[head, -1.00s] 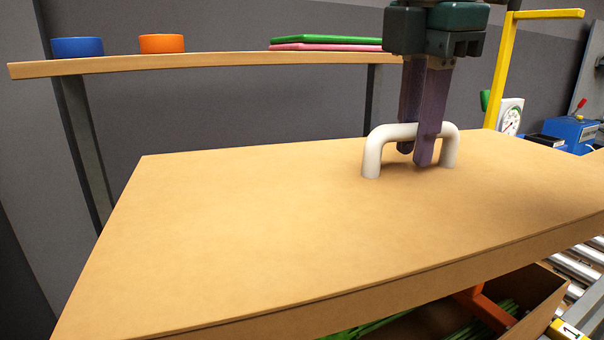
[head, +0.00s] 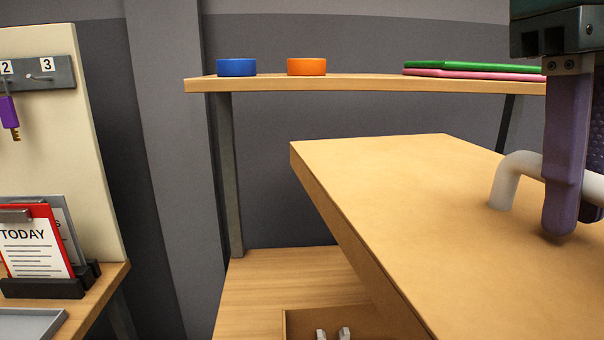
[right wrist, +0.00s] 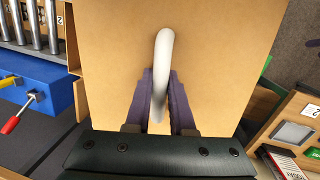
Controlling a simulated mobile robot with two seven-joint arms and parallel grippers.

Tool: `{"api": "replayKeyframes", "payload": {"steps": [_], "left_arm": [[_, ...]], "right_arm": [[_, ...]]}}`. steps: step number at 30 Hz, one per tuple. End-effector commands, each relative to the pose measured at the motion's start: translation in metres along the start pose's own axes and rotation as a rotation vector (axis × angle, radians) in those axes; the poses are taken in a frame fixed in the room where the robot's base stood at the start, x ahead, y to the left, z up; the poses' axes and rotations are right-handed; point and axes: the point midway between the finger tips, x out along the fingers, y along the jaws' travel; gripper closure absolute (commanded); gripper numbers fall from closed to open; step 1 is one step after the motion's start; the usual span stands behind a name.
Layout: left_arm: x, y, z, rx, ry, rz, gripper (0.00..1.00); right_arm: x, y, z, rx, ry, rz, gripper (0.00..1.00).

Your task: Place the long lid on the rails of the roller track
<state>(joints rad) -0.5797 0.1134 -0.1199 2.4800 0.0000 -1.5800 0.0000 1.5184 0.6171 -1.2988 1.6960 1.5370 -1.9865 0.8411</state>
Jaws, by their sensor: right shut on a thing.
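The long lid (head: 400,200) is a flat light-brown board with a white arched handle (head: 512,180). It is raised above the wooden table and fills the right of the head view. My right gripper (head: 578,215) has purple fingers and is shut on the handle. In the right wrist view, the fingers (right wrist: 160,88) close on both sides of the handle, with the lid behind. The roller track (right wrist: 38,25), with metal rollers, shows at the upper left of the right wrist view. Its rails are mostly hidden there. My left gripper is not in view.
A wooden table (head: 265,275) with a brown box (head: 300,322) lies below the lid. A shelf (head: 350,82) behind holds a blue ring (head: 236,67), an orange ring (head: 306,67) and green and pink boards. A clipboard stand (head: 40,287) is at left; a blue unit (right wrist: 42,82) adjoins the rollers.

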Motion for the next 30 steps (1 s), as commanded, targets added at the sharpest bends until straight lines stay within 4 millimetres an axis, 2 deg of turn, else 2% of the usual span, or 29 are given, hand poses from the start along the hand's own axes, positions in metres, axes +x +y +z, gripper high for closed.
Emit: {"api": "replayKeyframes", "payload": {"steps": [4, 6, 14, 30], "left_arm": [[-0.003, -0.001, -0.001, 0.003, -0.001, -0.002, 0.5], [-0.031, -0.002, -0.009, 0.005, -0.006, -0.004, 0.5], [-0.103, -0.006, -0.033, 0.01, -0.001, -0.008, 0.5], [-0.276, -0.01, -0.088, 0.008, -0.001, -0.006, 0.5]], "right_arm": [[-0.004, -0.007, 0.011, 0.221, -0.028, -0.021, 1.0], [-0.032, -0.004, 0.015, 0.218, -0.028, -0.021, 1.0], [-0.101, 0.004, 0.032, 0.216, -0.027, -0.021, 1.0], [-0.267, 0.021, 0.075, 0.214, -0.027, -0.02, 1.0]]}}
